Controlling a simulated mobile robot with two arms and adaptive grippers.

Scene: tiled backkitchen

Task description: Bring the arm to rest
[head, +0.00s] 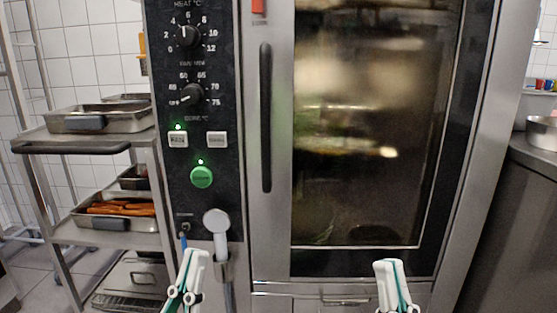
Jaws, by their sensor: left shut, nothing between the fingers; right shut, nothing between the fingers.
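My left gripper (190,280) is at the bottom of the head view, in front of the lower part of the oven's control panel. Its white and green fingers are shut with nothing between them. My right gripper (393,285) is at the bottom right of centre, in front of the oven's lower edge. It is also shut and empty. Both point upward in the picture, well apart from each other. The rest of both arms is below the frame.
A large steel oven (270,150) with a closed glass door (370,190), a long black handle (266,118) and a control panel (197,140) fills the middle. A steel rack with trays (85,140) stands left. A counter (535,156) with a pot (543,133) stands right.

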